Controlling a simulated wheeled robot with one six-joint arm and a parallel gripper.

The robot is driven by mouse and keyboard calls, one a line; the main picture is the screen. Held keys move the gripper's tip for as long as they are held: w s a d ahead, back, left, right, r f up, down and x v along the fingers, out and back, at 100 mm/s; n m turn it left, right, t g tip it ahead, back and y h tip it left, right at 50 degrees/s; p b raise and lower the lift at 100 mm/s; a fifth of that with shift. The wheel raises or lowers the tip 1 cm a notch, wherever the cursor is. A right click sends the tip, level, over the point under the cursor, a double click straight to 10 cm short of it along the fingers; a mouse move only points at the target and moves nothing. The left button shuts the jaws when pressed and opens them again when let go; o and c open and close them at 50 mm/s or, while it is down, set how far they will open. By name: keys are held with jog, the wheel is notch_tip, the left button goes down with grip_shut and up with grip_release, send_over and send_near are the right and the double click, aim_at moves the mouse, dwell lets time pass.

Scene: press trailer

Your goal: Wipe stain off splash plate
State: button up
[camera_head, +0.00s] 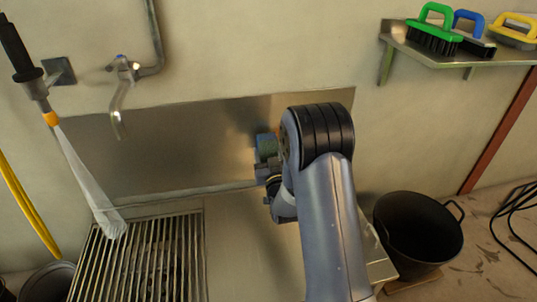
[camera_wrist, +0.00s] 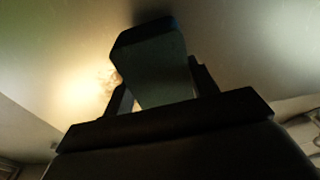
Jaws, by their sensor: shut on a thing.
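The metal splash plate (camera_head: 190,150) is fixed along the wall behind the sink unit. My gripper (camera_wrist: 162,88) is shut on a dark green block-shaped pad (camera_wrist: 150,62), one finger on each side. A faint brownish stain (camera_wrist: 107,78) shows on the plate left of the pad in the wrist view. In the head view my arm hides much of that area.
A tap (camera_head: 121,90) and pipe are above the plate. A hanging hose with a pale sleeve (camera_head: 85,175) is at left, over a slatted grate (camera_head: 150,260). A shelf (camera_head: 450,54) with brushes is at upper right. A black bucket (camera_head: 418,235) stands at lower right.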

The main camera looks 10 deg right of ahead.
jog(key=shift+w, duration=0.85)
jog(key=shift+d, duration=0.1)
